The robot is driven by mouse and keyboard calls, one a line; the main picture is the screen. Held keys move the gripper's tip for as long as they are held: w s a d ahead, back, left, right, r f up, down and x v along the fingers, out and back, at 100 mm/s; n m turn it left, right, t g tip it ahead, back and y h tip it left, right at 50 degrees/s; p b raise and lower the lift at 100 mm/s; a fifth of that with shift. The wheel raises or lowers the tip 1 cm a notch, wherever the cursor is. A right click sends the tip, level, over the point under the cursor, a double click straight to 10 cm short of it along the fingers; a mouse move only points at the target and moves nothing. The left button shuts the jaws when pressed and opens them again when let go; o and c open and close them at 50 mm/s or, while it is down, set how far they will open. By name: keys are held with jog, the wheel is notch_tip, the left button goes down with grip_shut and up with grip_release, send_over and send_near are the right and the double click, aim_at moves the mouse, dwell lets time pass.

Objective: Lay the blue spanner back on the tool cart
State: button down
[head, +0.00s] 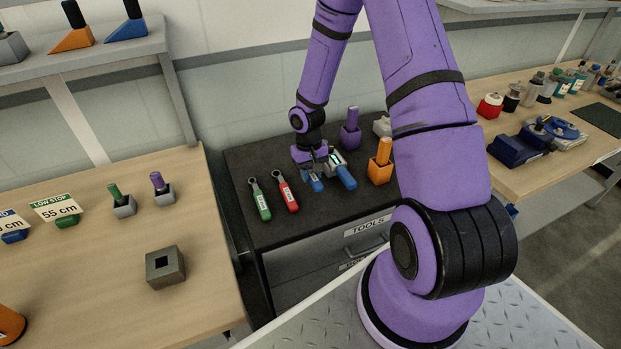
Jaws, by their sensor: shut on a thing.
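The tool cart (245,162) has a dark top and a drawer front labelled TOOLS. My gripper (328,172) is low over the middle of the cart top, shut on the blue spanner (346,178). The spanner's blue handle end shows at the gripper's right side, pointing toward the front of the cart. The gripper hides much of the spanner. I cannot tell whether the spanner touches the cart top. A green spanner (262,204) and a red spanner (289,196) lie side by side on the cart, left of my gripper.
A purple-handled tool in a block (350,135) stands behind the gripper, and an orange one (380,168) stands to its right. A wooden bench (100,245) with blocks is at the left. Another bench (545,185) with bottles is at the right.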

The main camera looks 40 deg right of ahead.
jog(key=shift+f, duration=1.15)
jog(key=shift+f, duration=0.1)
jog(key=c, duration=0.8)
grip_release()
jog(key=shift+c, duration=0.2)
